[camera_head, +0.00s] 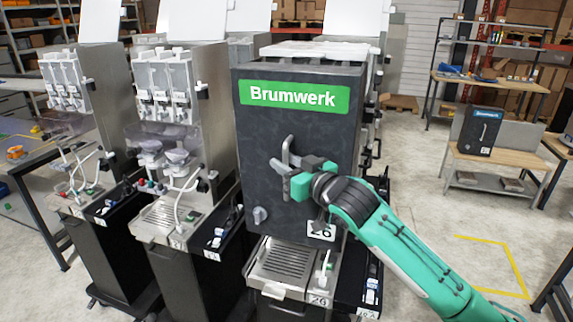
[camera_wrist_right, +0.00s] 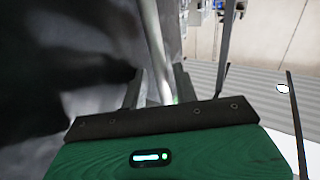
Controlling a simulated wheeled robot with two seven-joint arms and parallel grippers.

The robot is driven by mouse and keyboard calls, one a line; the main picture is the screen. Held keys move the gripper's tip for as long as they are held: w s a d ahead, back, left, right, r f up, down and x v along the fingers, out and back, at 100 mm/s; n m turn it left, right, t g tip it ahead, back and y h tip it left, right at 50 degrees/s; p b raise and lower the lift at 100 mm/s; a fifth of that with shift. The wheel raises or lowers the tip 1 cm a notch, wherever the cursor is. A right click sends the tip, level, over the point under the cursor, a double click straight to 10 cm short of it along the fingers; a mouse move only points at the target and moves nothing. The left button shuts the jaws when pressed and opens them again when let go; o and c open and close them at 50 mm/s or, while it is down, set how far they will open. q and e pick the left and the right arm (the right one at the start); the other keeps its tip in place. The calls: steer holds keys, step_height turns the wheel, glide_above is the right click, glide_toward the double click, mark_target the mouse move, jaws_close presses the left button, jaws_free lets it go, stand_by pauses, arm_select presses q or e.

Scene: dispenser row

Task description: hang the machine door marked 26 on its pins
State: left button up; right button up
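The dark grey machine door (camera_head: 265,125) has a green "Brumwerk" sign, a metal handle (camera_head: 287,150), a knob at lower left and a label 26 at lower right. It stands upright in front of the machine, above the drip tray (camera_head: 282,263), whose front label also reads 26. My right gripper (camera_head: 292,177) is at the handle; in the right wrist view the pale handle bar (camera_wrist_right: 155,50) runs between its two fingers (camera_wrist_right: 157,88), which look closed on it. The hinge pins are hidden, so I cannot tell whether the door sits on them. My left gripper is out of view.
Two open dispensers (camera_head: 172,140) stand close together at the left. At the right, another Brumwerk door (camera_head: 478,131) stands on a low wooden bench (camera_head: 500,160). The floor between the machine and the bench is clear, with yellow markings. Shelves with boxes are behind.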

steer(key=shift+f, duration=0.1)
steer(key=shift+f, duration=0.2)
steer(key=b+v, duration=0.5)
steer(key=v, duration=0.9)
steer(key=shift+r, duration=0.25)
steer(key=shift+a, duration=0.1)
